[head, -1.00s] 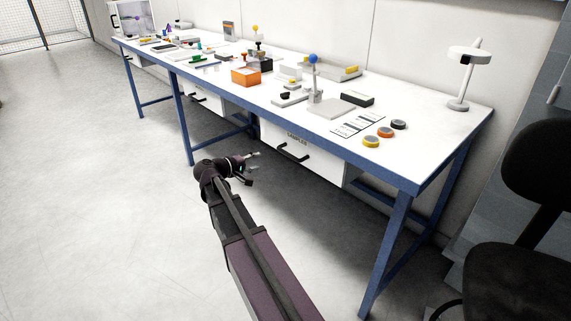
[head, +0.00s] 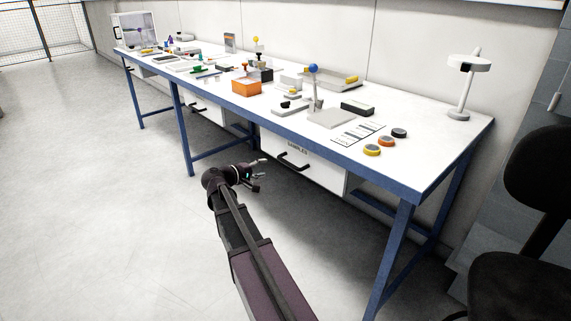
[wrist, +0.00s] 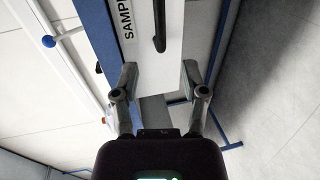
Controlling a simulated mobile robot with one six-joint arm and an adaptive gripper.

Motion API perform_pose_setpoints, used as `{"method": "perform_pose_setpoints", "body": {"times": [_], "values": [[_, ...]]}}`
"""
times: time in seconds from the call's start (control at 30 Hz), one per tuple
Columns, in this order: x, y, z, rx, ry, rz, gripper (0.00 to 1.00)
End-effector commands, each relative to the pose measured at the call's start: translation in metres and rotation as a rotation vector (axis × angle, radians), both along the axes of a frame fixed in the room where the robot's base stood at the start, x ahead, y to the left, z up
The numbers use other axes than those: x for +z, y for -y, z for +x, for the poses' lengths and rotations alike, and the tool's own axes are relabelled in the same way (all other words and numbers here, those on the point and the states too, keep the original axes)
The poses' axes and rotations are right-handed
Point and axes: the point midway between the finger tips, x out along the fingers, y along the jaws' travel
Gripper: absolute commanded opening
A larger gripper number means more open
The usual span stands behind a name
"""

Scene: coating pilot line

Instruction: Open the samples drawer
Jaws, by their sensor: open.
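The samples drawer (head: 325,174) is a white front under the near end of the bench, with a "SAMPLES" label and a black bar handle (head: 292,161). It looks shut. My gripper (head: 262,174) is in front of the drawer, just left of and below the handle, apart from it. In the wrist view my gripper (wrist: 158,82) has its two fingers spread, with nothing between them but the white drawer front (wrist: 172,57) behind. The black handle (wrist: 159,25) shows ahead of the fingers, beside the label.
The white bench (head: 440,130) has blue legs (head: 392,255) at the near corner. A black chair (head: 535,170) stands at the right. Another drawer (head: 203,110) is further left under the bench. The floor (head: 100,210) at left is clear.

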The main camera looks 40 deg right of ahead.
Motion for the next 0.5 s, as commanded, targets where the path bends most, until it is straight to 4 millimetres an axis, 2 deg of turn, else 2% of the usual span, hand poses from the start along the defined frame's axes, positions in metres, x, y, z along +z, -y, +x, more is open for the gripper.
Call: {"method": "perform_pose_setpoints", "body": {"times": [0.5], "values": [[-0.017,0.075,0.007,-0.002,0.000,0.001,0.57]]}}
